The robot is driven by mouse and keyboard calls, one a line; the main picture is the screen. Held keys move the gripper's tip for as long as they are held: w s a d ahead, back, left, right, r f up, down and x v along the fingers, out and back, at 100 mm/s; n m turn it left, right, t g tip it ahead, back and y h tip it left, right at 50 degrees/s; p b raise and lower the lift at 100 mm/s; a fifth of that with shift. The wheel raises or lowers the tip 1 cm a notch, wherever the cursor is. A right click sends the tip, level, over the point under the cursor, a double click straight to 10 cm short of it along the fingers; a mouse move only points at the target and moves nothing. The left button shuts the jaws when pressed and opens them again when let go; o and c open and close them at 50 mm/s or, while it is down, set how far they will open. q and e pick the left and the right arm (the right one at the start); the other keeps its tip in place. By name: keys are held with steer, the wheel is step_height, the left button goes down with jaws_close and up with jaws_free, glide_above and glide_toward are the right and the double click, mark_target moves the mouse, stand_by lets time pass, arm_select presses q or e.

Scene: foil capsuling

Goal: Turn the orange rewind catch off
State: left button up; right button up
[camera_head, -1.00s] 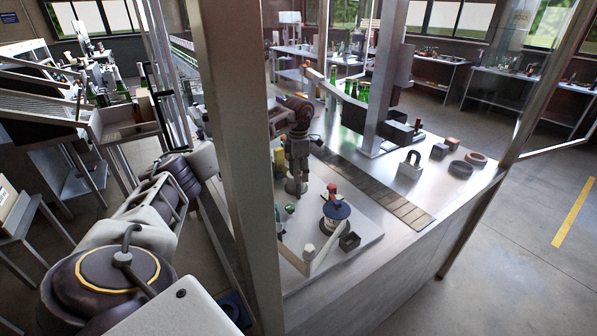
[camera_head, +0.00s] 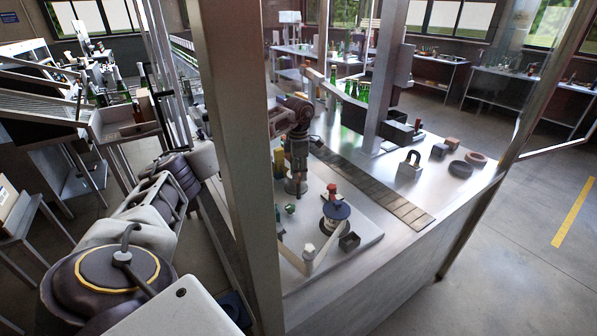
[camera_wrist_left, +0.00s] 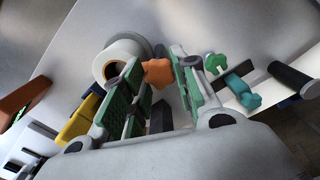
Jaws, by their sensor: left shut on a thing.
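The orange rewind catch (camera_wrist_left: 157,72) is a small lobed knob in the left wrist view. It sits between the fingertips of my left gripper (camera_wrist_left: 160,75), which is shut on it. The green-padded fingers stand on either side and hide part of it. A white roll (camera_wrist_left: 121,58) is just left of the catch. In the head view my left gripper (camera_head: 296,182) points down at the bench behind the post, and the catch cannot be made out there. My right gripper is not in view.
A metal post (camera_head: 238,150) stands in front of the bench. A blue-topped, red-knobbed part (camera_head: 336,211) stands right of the gripper. The wrist view shows a green knob (camera_wrist_left: 214,64), a teal part (camera_wrist_left: 243,91) and a yellow block (camera_wrist_left: 80,118) close by.

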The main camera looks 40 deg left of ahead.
arm_select(q)
steer(key=m, duration=0.4)
steer(key=shift+p, duration=0.35)
steer(key=m, duration=0.8)
steer(key=shift+m+p, duration=0.3)
steer(key=shift+m, duration=2.1)
steer(key=o, duration=1)
steer(key=shift+r, duration=6)
